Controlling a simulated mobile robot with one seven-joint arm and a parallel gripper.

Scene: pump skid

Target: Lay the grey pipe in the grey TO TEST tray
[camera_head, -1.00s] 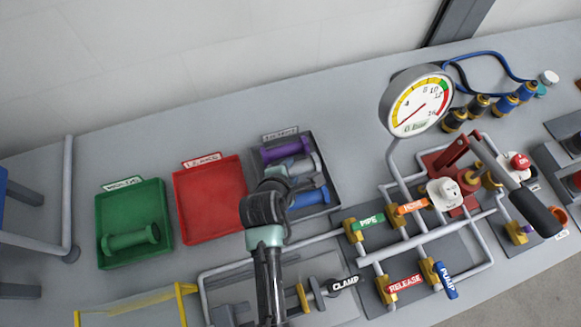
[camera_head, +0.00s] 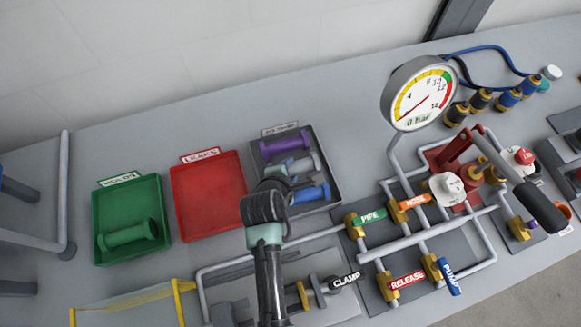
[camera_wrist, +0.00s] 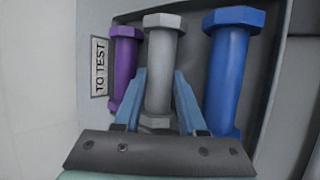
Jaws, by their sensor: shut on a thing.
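The grey pipe (camera_wrist: 163,75) has hexagonal ends and is between my fingers in the wrist view. It also shows beside my wrist in the head view (camera_head: 303,163). My gripper (camera_wrist: 160,88) is shut on it, one blue finger on each side. The pipe is over or in the grey TO TEST tray (camera_head: 329,174), between a purple pipe (camera_wrist: 124,70) and a blue pipe (camera_wrist: 230,75), roughly parallel to both. I cannot tell whether it touches the tray floor. Its near end is partly hidden by my gripper.
Left of the grey tray is an empty red LEAKS tray (camera_head: 210,195). Further left is a green HOLDS tray (camera_head: 130,195) with a green pipe (camera_head: 127,235). The valve rig (camera_head: 410,240) and gauge (camera_head: 418,95) stand to the right. A clamp (camera_head: 320,287) is in front.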

